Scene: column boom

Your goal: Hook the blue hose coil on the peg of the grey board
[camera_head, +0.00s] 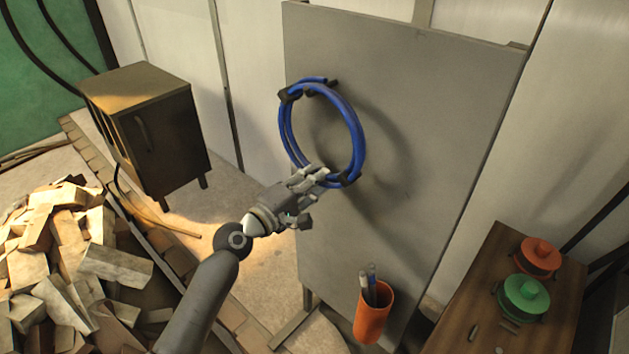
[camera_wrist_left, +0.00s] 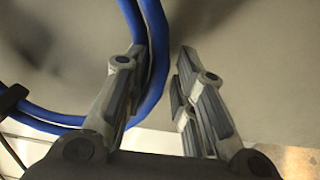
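The blue hose coil (camera_head: 358,135) is upright against the grey board (camera_head: 430,150), bound with dark ties. A small dark stub, apparently the peg (camera_head: 334,82), shows at the coil's top; the coil seems to hang over it, but the exact contact is too small to tell. My left gripper (camera_head: 318,176) is at the coil's bottom. In the left wrist view its fingers (camera_wrist_left: 158,85) stand apart with a gap. The blue hose (camera_wrist_left: 157,50) passes behind the left finger and partly across the gap, not clamped. My right gripper is not in view.
An orange cup (camera_head: 372,318) with pens is at the board's lower part. A wooden bench (camera_head: 470,300) with a red and a green round object stands right. A dark cabinet (camera_head: 160,135) and a wood pile (camera_head: 70,260) are left.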

